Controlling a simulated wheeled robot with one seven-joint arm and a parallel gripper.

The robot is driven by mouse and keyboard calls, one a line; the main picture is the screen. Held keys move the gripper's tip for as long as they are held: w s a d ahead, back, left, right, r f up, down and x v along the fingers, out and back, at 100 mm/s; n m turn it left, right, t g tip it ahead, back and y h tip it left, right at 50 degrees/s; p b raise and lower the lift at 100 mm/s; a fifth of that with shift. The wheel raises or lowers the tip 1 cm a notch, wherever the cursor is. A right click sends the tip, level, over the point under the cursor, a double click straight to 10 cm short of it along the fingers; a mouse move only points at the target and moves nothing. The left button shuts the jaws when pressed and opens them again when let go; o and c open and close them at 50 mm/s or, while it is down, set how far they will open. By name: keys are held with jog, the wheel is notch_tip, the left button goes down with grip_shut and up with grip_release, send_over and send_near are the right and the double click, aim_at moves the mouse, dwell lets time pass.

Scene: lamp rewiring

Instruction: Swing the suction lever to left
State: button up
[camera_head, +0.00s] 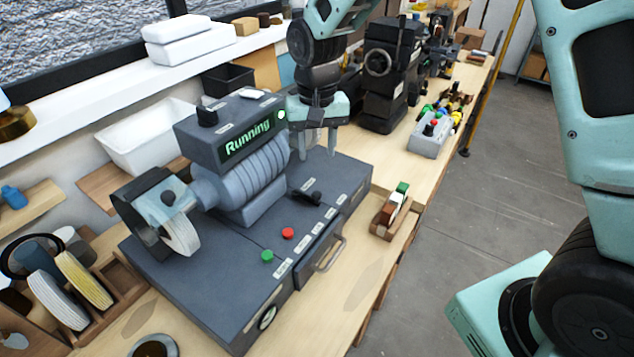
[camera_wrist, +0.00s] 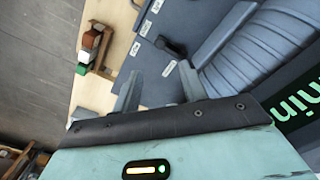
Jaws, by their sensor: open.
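A black lever (camera_head: 306,195) sits on the top deck of the dark grey machine (camera_head: 190,290), near a small white label; I cannot read the label, so I take this to be the suction lever. The lever also shows in the wrist view (camera_wrist: 170,46), ahead of my fingertips. My gripper (camera_head: 319,151) points down above the back of the deck, behind the lever and right of the ribbed motor. In the wrist view my gripper (camera_wrist: 159,78) has its two fingers apart with nothing between them. It is not touching the lever.
The ribbed motor (camera_head: 255,170) and its box with a lit "Running" display (camera_head: 249,138) stand close left of my gripper. Red (camera_head: 288,233) and green (camera_head: 267,256) buttons and a drawer handle (camera_head: 330,254) are at the front. A wooden block holder (camera_head: 390,218) stands right.

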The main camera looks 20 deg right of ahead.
aim_at(317, 193)
notch_tip(317, 193, down, 12)
jog(key=p, duration=0.3)
jog(key=shift+r, duration=0.15)
jog(key=shift+s, duration=0.1)
grip_shut()
